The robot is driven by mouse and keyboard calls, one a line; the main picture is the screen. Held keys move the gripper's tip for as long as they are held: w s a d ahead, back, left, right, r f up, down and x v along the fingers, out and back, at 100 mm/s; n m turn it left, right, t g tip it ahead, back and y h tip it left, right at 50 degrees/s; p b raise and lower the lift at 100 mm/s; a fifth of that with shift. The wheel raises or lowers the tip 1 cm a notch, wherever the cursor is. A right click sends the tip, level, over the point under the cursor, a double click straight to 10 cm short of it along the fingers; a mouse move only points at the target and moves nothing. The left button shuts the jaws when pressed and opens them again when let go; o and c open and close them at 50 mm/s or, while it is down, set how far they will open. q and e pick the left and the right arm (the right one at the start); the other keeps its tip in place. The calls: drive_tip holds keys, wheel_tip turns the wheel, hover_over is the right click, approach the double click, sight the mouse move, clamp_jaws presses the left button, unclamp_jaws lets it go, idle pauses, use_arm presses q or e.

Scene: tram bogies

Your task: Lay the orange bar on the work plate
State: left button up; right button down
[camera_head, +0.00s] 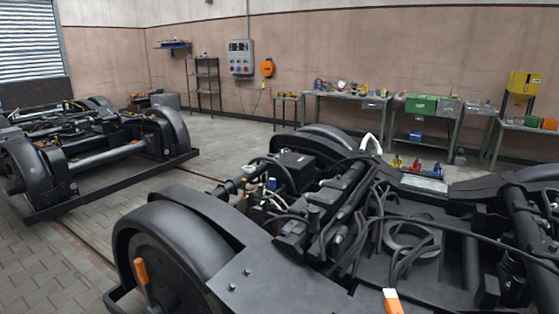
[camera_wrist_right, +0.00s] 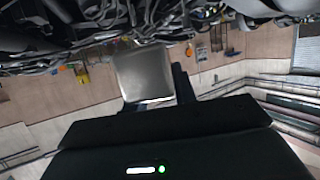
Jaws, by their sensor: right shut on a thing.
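My right gripper (camera_wrist_right: 154,88) shows in the right wrist view, its dark fingers on either side of a plain grey, squarish metal-looking block (camera_wrist_right: 145,72). It is shut on this block. The right gripper does not show in the head view, and my left gripper is in neither view. In the head view, an orange piece (camera_head: 141,271) stands at the near left wheel and an orange-and-white piece (camera_head: 392,301) is at the bottom edge; I cannot tell whether either is the orange bar. A light flat plate (camera_head: 423,185) lies on the far side of the near bogie, possibly the work plate.
The near black bogie (camera_head: 262,275), full of cables and pipes, fills the foreground. A second bogie (camera_head: 85,150) stands at the left. Small red, blue and yellow tools (camera_head: 415,164) stand behind the light plate. Workbenches (camera_head: 345,98) line the back wall. Tiled floor is clear between the bogies.

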use_arm(q)
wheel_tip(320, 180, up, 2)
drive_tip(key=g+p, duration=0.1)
drive_tip(key=p, duration=0.5)
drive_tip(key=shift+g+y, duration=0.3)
use_arm(e)
drive_tip(key=s+a+r, duration=0.2)
drive_tip(key=s+r, duration=0.1)
drive_tip(key=r, duration=0.4)
drive_tip(key=s+a+r+y, duration=0.1)
drive_tip(key=s+a+r, duration=0.1)
drive_tip(key=s+r, duration=0.2)
wheel_tip(320, 180, up, 3)
drive_tip(key=shift+a+r+n, duration=0.15)
drive_tip(key=shift+a+n, duration=0.15)
drive_tip(key=shift+a, duration=0.1)
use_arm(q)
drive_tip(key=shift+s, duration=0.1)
use_arm(e)
drive_tip(key=shift+s, duration=0.1)
